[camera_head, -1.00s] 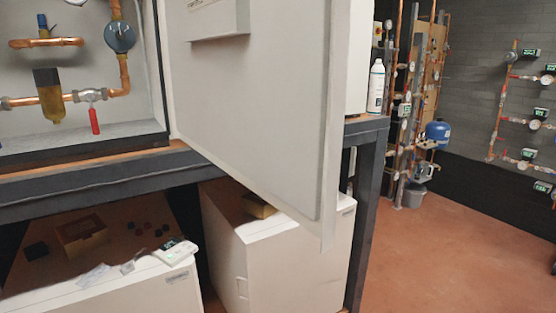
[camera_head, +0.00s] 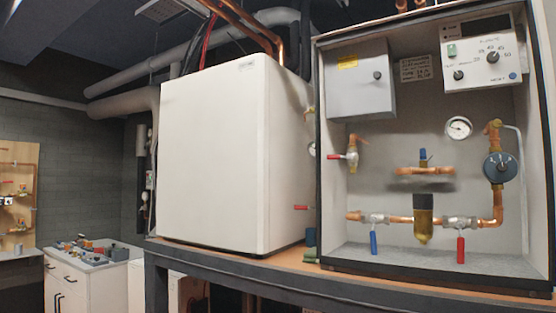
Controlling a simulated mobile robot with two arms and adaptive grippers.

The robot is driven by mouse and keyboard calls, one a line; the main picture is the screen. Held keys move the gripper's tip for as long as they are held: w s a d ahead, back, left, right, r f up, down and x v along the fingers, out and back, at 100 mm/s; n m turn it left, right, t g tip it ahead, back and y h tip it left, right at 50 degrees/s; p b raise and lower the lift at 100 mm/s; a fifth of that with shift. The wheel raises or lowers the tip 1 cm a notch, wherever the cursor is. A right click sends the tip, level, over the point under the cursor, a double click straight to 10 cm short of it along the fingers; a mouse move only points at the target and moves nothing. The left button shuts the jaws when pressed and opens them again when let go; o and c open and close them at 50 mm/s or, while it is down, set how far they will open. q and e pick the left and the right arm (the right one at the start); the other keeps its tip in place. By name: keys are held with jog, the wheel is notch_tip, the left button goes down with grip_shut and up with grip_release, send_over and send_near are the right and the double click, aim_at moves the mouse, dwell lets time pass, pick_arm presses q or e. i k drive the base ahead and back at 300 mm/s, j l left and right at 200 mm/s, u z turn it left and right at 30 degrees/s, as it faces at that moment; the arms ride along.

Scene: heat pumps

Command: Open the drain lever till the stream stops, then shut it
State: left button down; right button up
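The open-front panel box (camera_head: 534,200) stands at the right on the bench. Inside it, a valve with a short red lever (camera_head: 335,156) sits at the upper left on a bent copper piece. Lower down, a blue lever (camera_head: 373,243) and a red lever (camera_head: 460,250) both hang down from valves on the horizontal copper pipe. An amber-bowled filter (camera_head: 423,222) sits between them. I cannot tell which is the drain lever, and I see no stream. Neither of my grippers is in view.
A large white unit (camera_head: 212,160) stands left of the box on the bench (camera_head: 290,268). A red lever (camera_head: 301,208) sticks out beside it. A gauge (camera_head: 459,128) and a dark blue dial (camera_head: 500,167) are in the box. A cluttered white cabinet (camera_head: 85,285) stands far left.

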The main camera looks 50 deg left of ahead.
aim_at(349, 156)
jog(key=u, duration=1.2)
